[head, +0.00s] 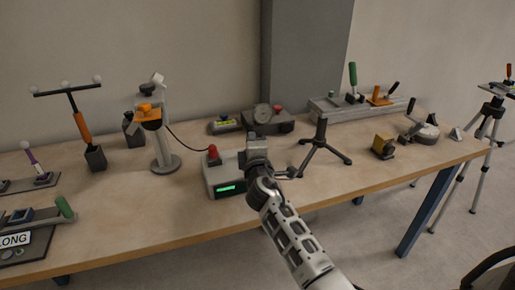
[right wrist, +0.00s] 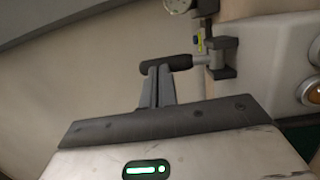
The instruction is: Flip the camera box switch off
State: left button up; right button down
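The camera box is the pale grey box (head: 222,178) with a lit green display and a red knob (head: 213,152) on top, near the table's middle front. My right gripper (head: 257,152) is at its right side and hides part of it. In the right wrist view, the gripper's narrow fingers (right wrist: 158,88) are together. Their tips are at a black-handled switch lever (right wrist: 168,64), which lies sideways from a grey bracket on a pale panel (right wrist: 285,60). Whether the fingers touch the handle cannot be told. My left gripper is out of view.
A small black tripod (head: 320,147) stands just right of my gripper. A dial device (head: 264,114) sits behind it. A grey stand with an orange part (head: 160,140) is to the left, with a black cable running toward the box. The table front between is clear.

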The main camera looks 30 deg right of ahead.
jog(key=shift+w+d+r+b, duration=0.15)
jog(key=shift+w+b, duration=0.1)
jog(key=shift+w, duration=0.2)
jog(key=shift+w+r+b, duration=0.15)
jog(key=shift+w+b, duration=0.1)
jog(key=shift+w, duration=0.35)
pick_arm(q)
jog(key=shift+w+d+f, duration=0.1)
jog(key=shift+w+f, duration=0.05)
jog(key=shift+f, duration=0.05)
pick_arm(e)
jog(key=shift+r, duration=0.1)
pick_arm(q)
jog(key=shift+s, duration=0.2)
pick_arm(e)
jog(key=shift+w+d+r, duration=0.1)
jog(key=shift+r, duration=0.1)
jog(key=shift+r, duration=0.1)
